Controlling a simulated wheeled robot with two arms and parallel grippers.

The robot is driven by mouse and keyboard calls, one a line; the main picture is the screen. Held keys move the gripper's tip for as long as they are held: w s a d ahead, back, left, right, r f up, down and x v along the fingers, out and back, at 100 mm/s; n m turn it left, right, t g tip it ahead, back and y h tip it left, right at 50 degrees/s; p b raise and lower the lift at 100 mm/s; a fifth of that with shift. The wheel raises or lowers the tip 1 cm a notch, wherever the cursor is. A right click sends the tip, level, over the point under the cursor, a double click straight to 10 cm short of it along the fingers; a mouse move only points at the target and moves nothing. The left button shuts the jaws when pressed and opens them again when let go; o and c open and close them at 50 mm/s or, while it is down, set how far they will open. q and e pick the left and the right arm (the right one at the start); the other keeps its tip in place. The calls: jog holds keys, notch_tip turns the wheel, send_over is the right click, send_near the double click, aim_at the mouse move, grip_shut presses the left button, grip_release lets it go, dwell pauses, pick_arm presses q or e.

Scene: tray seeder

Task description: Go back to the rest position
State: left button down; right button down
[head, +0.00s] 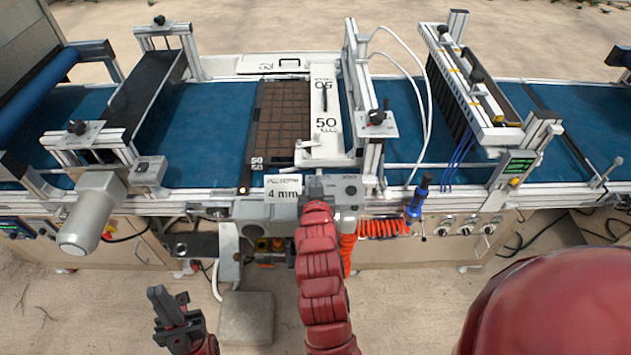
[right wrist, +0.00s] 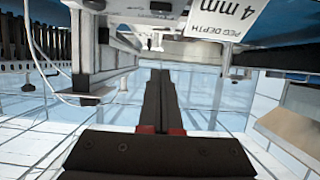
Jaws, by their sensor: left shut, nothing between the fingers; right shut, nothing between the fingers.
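My left gripper (head: 170,300) is low at the front left, below the seeder's front rail and apart from it. Its dark fingers are shut and hold nothing. My right arm reaches up the middle of the head view, and my right gripper (head: 316,188) is at the grey control box (head: 268,212) under the "4 mm" label. In the right wrist view my right gripper (right wrist: 160,78) has its two dark fingers together with nothing between them. The same label (right wrist: 235,18) hangs upside down above them there. Whether the fingers touch the box cannot be told.
The seeder's blue belt (head: 210,130) runs across the view, with a brown cell tray (head: 250,150) on it. A blue-handled tool (head: 418,195) and an orange coiled hose (head: 382,229) are right of my right gripper. A grey block (head: 246,318) stands between my arms.

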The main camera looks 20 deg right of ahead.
jog(key=shift+s+a+r, duration=0.1)
jog(key=shift+s, duration=0.2)
dwell(0.4)
